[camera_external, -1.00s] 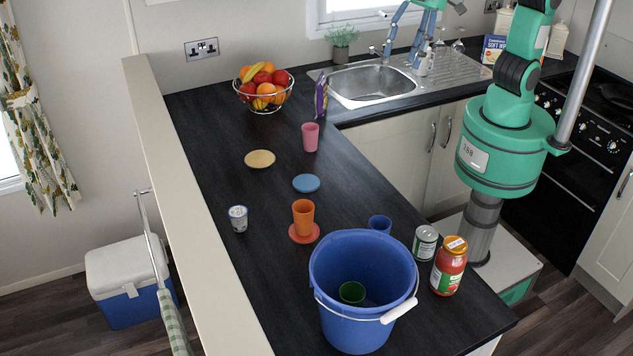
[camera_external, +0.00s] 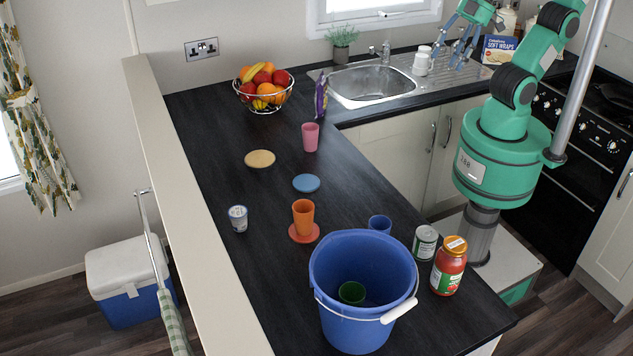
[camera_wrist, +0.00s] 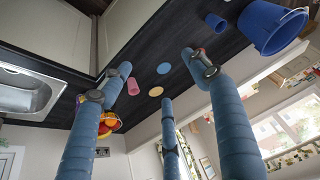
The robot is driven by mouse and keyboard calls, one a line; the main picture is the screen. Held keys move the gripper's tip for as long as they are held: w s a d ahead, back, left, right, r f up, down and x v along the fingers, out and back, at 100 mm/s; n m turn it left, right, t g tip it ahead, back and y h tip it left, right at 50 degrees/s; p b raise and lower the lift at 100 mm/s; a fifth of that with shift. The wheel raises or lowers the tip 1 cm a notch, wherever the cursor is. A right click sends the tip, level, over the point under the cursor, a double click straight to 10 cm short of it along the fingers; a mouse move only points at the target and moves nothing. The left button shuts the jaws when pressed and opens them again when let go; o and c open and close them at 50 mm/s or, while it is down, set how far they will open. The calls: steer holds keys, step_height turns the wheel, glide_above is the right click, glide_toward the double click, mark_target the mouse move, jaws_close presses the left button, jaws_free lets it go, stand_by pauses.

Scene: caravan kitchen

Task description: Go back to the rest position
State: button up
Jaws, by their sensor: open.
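My gripper (camera_external: 456,55) is up at the back right in the external view, above the draining board by the sink. Its long blue-grey fingers are spread apart with nothing between them. In the wrist view my gripper (camera_wrist: 150,88) also shows open and empty, with the worktop beyond the fingers. A white jar (camera_external: 421,62) stands on the draining board, just left of my gripper and apart from it in the picture.
The sink (camera_external: 372,84) and a soft wraps box (camera_external: 498,50) are near my gripper. The dark worktop holds a fruit bowl (camera_external: 264,92), purple packet (camera_external: 320,96), pink cup (camera_external: 310,137), orange cup (camera_external: 303,217) and blue bucket (camera_external: 350,321). The hob (camera_external: 605,105) lies right.

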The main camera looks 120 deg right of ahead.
steer(key=s+f, duration=0.2)
steer(key=s, duration=0.1)
steer(key=shift+d+f, duration=0.25)
steer(key=shift+d, duration=0.05)
